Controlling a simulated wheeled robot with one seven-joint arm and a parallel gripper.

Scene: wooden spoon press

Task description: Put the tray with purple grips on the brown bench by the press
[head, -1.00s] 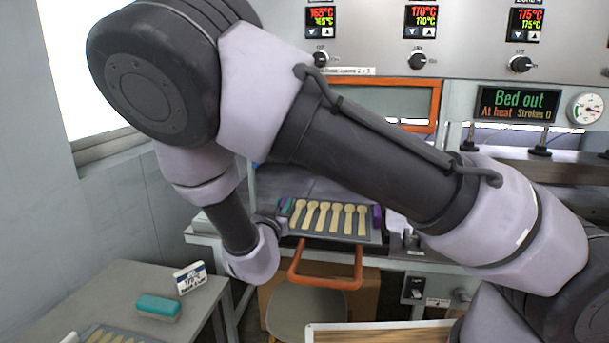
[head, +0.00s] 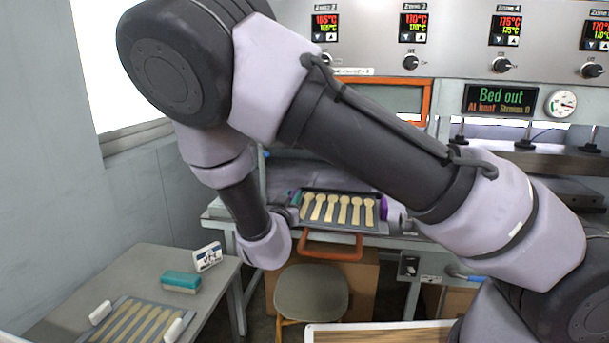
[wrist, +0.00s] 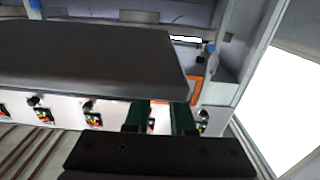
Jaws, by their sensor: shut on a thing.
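The tray with purple grips (head: 345,223) is dark and shallow, with a row of pale wooden spoons in it. It shows in the head view at the press, above an orange handle, and a purple grip (head: 384,208) is visible at its right end. My gripper (head: 291,212) is at its left end, shut on it; my arm partly hides this spot. In the wrist view my green fingers (wrist: 160,118) meet the edge of a large dark slab, apparently the tray. A brown wooden top (head: 385,335), likely the bench, is partly visible at the bottom edge.
A grey table (head: 150,262) at the left bears a tray with white grips (head: 120,322), a teal block (head: 181,281) and a small sign (head: 207,257). A stool (head: 311,293) stands below the orange handle (head: 330,251). The press display (head: 499,100) reads "Bed out".

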